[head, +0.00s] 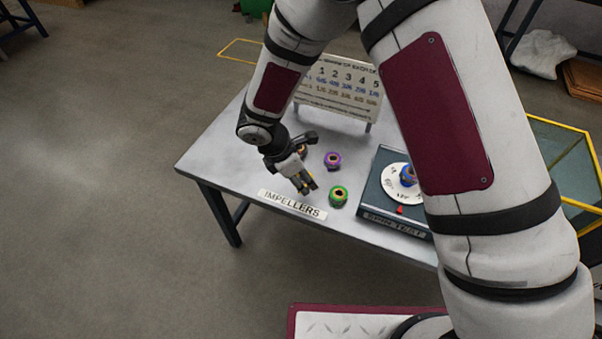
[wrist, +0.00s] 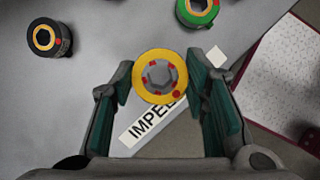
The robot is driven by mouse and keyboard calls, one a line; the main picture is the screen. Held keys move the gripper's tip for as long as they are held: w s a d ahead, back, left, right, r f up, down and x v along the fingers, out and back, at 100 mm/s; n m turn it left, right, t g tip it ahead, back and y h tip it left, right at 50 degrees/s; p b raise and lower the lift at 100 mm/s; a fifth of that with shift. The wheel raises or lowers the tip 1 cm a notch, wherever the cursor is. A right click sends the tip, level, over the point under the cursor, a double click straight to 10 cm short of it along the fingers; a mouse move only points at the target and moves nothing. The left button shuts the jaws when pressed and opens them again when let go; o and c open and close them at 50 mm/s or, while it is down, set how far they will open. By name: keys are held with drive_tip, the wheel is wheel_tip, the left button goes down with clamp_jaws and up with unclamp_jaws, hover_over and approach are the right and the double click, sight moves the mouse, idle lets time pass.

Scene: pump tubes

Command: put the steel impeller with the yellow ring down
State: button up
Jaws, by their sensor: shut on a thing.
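The steel impeller with the yellow ring (wrist: 159,77) sits between the fingers of my gripper (wrist: 160,90) in the wrist view, its ringed face with red marks toward the camera. My gripper is shut on it. In the head view my gripper (head: 306,184) is over the front left of the table, by the IMPELLERS label (head: 292,205), and a little yellow shows at its fingers. In the wrist view the held impeller covers part of the label (wrist: 150,123). I cannot tell how high it is above the table.
A green impeller (head: 338,196) stands right of my gripper, a purple one (head: 332,160) behind it. A dark impeller with a yellow-orange top (wrist: 46,38) shows in the wrist view. The spin test box (head: 378,184) bears a blue impeller (head: 408,175). A number board (head: 340,90) stands at the back.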

sight(300, 177)
drive_tip(key=w, duration=0.3)
drive_tip(key=shift+w+a+f, duration=0.1)
drive_tip(key=shift+a+f, duration=0.05)
drive_tip(key=shift+a, duration=0.15)
drive_tip(key=shift+w+f, duration=0.2)
drive_tip(key=shift+f, duration=0.05)
wheel_tip(300, 177, down, 3)
drive_tip(key=shift+f, duration=0.1)
drive_tip(key=shift+f+b, duration=0.45)
drive_tip(key=shift+b, duration=0.1)
drive_tip(key=shift+f, duration=0.1)
drive_tip(key=o, duration=1.4)
